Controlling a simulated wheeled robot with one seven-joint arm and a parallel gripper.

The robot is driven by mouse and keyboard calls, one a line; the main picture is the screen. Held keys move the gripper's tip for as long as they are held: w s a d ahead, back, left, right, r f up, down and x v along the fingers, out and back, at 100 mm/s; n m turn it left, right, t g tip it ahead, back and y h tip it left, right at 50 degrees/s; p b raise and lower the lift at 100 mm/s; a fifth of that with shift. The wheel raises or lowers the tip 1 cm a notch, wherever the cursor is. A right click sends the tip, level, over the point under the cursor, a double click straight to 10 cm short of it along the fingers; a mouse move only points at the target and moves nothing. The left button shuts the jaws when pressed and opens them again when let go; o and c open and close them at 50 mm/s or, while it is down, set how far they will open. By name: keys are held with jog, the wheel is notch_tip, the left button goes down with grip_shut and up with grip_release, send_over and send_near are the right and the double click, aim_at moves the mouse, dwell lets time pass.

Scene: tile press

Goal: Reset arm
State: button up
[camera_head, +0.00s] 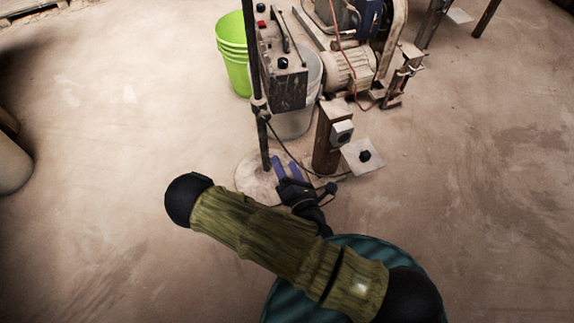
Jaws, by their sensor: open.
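My arm, with olive wood-grained links and black joints, spans the lower middle of the head view. My gripper (286,168) has two purple fingers, which stand apart with nothing seen between them. It is over or in front of the pale round base plate (246,182) of a thin dark pole (254,60). I cannot tell its height above the plate or whether it touches anything. My arm hides part of the floor below the plate.
A control box (285,88) with a red button stands by the pole. Behind are a green bucket (233,55), a whitish bucket (296,122) and a motor machine (345,70). A brown post (325,150) and a pale square plate with black knob (352,162) stand right.

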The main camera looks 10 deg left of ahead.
dwell(0.3)
jog(key=w+d+r+m+g+h+p, duration=0.1)
jog(key=w+d+m+g+h, duration=0.35)
jog(key=m, duration=0.65)
jog(key=w+d+r+m+g+h+p, duration=0.1)
jog(key=w+d+m+h, duration=0.2)
jog(key=d+m+h, duration=0.45)
jog(key=s+d+r+m+g+y+p, duration=0.1)
jog(key=s+d+r+m+g, duration=0.2)
jog(key=s+d+r+m, duration=0.45)
jog(key=s+d+r+m+g+y+p, duration=0.1)
jog(key=s+d+r+m+g, duration=0.25)
jog(key=r+m, duration=0.45)
notch_tip(320, 180, up, 40)
jog(key=n+p, duration=0.1)
jog(key=p, duration=3.7)
jog(key=shift+d+r+n+g, duration=0.25)
jog(key=shift+d+n+g, duration=0.05)
jog(key=shift+c, duration=0.2)
